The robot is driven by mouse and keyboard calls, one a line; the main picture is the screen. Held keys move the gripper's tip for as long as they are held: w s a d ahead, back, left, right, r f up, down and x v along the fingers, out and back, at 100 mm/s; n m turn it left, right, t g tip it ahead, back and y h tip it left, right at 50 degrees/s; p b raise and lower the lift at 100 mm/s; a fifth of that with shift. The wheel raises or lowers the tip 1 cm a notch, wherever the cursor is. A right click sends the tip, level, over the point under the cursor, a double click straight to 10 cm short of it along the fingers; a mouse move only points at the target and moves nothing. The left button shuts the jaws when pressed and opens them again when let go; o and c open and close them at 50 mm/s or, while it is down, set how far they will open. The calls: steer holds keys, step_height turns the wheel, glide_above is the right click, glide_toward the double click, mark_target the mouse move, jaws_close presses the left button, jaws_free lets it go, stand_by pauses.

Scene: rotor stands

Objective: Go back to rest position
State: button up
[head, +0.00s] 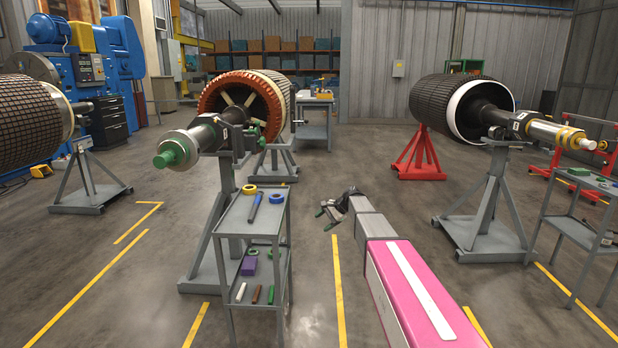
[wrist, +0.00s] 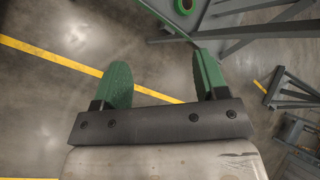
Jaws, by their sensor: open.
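My gripper (head: 328,214) is at the end of my grey and pink arm in the head view, over the floor to the right of the small grey cart (head: 222,228). In the wrist view my gripper (wrist: 162,84) shows two green fingers spread apart. Nothing is between them but floor and a yellow line beyond. In the wrist view, part of a grey metal frame and a green ring (wrist: 184,6) show at the top, apart from the fingers.
Rotors on stands are at left (head: 35,120), centre (head: 250,95) and right (head: 450,105). A second cart (head: 575,232) is at the right edge. The middle floor (head: 340,165) is clear.

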steer(key=s+d+f+n+h, duration=0.3)
steer(key=s+d, duration=0.1)
steer(key=s, duration=0.8)
steer(key=s+d+f+n+h, duration=0.2)
steer(key=s+d+f+n, duration=0.1)
steer(key=s, duration=0.9)
steer(key=s+d+f+n+g+h, duration=0.1)
steer(key=s+d+f+n+h, duration=0.2)
steer(key=s, duration=1)
steer(key=d+f, duration=0.1)
steer(key=d, duration=0.1)
steer(key=shift+d+f+h, duration=0.3)
steer(key=shift+f, duration=0.05)
